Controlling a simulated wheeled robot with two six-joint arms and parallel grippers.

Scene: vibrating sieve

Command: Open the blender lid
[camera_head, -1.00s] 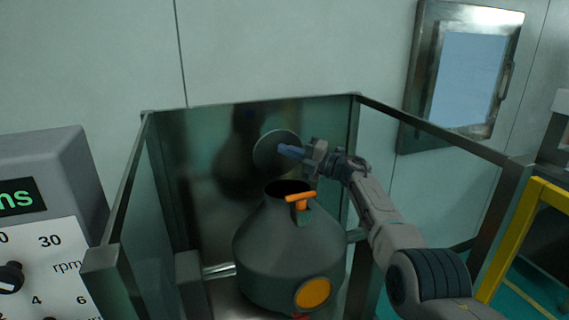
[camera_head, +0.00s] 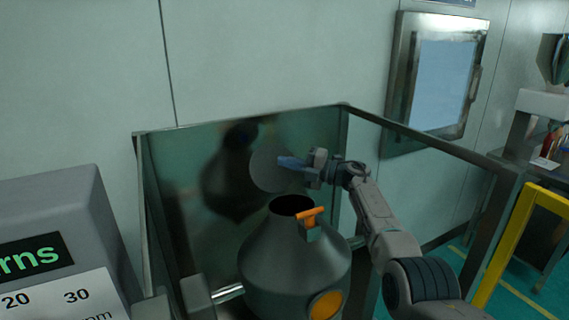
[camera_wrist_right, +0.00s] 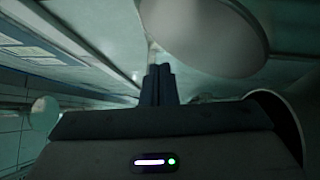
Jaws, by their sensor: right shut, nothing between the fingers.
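The blender (camera_head: 292,262) is a dark grey vessel with sloping shoulders inside a metal frame. Its round mouth (camera_head: 290,205) is open and dark. The lid (camera_head: 268,170) is a flat grey disc tilted up behind and above the mouth; its hinge cannot be made out. An orange handle (camera_head: 313,215) sits at the right of the mouth. My right gripper (camera_head: 286,162) is shut and empty, with its fingers at the lid's right side; contact cannot be told. The wrist view shows the shut fingers (camera_wrist_right: 158,84) below a large pale disc (camera_wrist_right: 212,32). My left gripper is not in view.
Glossy panels with metal rails (camera_head: 240,119) surround the blender at the back and sides. A control box with a green display (camera_head: 36,255) stands at left. A yellow frame (camera_head: 510,240) stands at right. Open air lies above the mouth.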

